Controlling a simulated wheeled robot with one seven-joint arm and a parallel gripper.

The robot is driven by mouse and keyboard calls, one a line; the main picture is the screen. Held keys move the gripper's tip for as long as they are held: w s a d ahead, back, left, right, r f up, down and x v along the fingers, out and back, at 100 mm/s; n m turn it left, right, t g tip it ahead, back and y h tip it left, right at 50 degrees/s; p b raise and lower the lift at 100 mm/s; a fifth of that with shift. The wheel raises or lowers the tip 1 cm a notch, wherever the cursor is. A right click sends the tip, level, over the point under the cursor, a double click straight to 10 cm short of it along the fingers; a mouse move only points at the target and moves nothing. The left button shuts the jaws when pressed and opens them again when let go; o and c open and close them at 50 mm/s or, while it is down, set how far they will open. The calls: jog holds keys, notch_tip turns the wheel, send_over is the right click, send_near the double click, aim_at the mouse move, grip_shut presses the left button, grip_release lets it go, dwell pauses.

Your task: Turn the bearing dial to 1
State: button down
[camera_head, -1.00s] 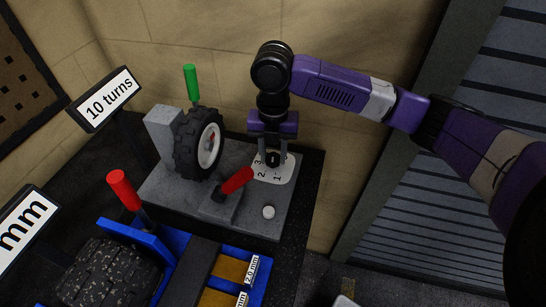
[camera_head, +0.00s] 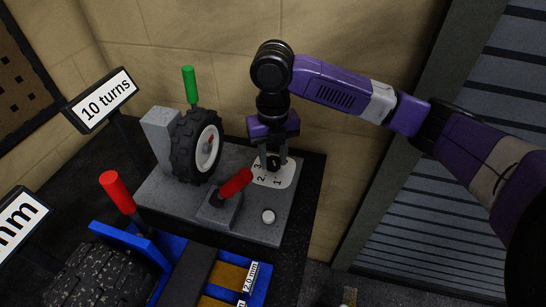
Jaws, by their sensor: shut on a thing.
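The bearing dial is a small black knob (camera_head: 273,163) on a white plate (camera_head: 284,178) with the numbers 1, 2 and 3 on it. The plate lies at the back right of the grey base. My gripper (camera_head: 273,164) points down over the plate, with its fingers shut on the knob from both sides. The fingers and the small size of the knob make its pointer hard to read, so I cannot tell which number it points at.
A black wheel (camera_head: 198,146) with a green handle (camera_head: 189,85) stands left of the dial. A red lever (camera_head: 235,184) and a white button (camera_head: 268,216) are in front. A blue tray (camera_head: 262,285) and a "10 turns" sign (camera_head: 105,100) are to the left and front.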

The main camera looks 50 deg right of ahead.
aim_at(273, 160)
jog(key=c, duration=0.9)
grip_release()
jog(key=shift+c, duration=0.2)
notch_tip(273, 160, up, 8)
jog(key=shift+f, duration=0.1)
